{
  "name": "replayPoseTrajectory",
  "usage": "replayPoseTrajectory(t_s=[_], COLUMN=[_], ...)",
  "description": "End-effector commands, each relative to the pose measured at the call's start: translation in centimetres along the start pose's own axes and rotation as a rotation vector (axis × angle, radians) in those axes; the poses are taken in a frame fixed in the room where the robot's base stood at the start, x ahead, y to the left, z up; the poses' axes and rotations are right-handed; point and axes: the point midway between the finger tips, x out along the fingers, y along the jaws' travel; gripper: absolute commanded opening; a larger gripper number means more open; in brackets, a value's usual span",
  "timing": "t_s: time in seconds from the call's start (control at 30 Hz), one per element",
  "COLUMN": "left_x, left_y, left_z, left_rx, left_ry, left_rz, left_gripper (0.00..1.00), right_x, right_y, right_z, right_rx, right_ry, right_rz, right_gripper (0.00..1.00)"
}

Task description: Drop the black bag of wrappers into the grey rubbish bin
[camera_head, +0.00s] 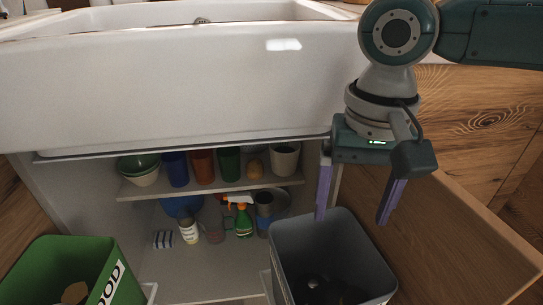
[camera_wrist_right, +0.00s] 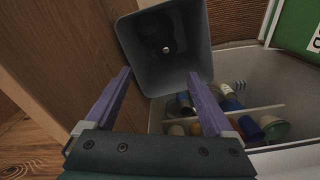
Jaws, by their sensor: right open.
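The grey rubbish bin (camera_head: 335,236) stands at the lower right of the head view, in front of the open cupboard. In the right wrist view the bin (camera_wrist_right: 135,62) is ahead of my fingers, its mouth facing the camera. A dark lump (camera_head: 318,287) lies deep inside it, with a small pale spot in the wrist view; it looks like the black bag, but shadow hides its shape. My right gripper (camera_head: 352,217) is open and empty above the bin, its purple fingers pointing down and well apart. It also shows in the wrist view (camera_wrist_right: 159,75). My left gripper is out of view.
A white sink (camera_head: 180,85) overhangs the cupboard. Bowls and cups stand on the shelf (camera_head: 290,184), with a spray bottle (camera_head: 243,220) below. A wooden door (camera_head: 450,235) is to the right.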

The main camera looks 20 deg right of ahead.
Motion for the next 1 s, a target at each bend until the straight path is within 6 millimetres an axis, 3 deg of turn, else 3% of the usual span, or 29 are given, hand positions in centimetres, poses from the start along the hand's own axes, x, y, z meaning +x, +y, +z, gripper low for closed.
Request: replayPoseTrajectory(t_s=[0.03,0.2,0.4,0.87,1.0], left_x=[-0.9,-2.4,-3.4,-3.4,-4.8], left_y=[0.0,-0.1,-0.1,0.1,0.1], left_z=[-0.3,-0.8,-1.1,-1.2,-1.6], left_rx=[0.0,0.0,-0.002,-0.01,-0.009], left_ry=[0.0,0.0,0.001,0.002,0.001], left_rz=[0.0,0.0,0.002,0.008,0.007], left_gripper=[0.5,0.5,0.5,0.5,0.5], right_x=[-1.5,-5.2,-7.8,-8.3,-9.1], right_y=[0.0,-0.1,0.0,0.0,-0.8], right_z=[-0.1,-0.1,0.0,0.0,1.0], right_rx=[0.0,-0.001,0.001,0.0,-0.061], right_ry=[0.002,0.003,0.001,0.001,-0.002], right_rz=[-0.001,-0.002,0.0,0.0,-0.015], right_gripper=[0.88,0.88,0.88,0.88,0.88])
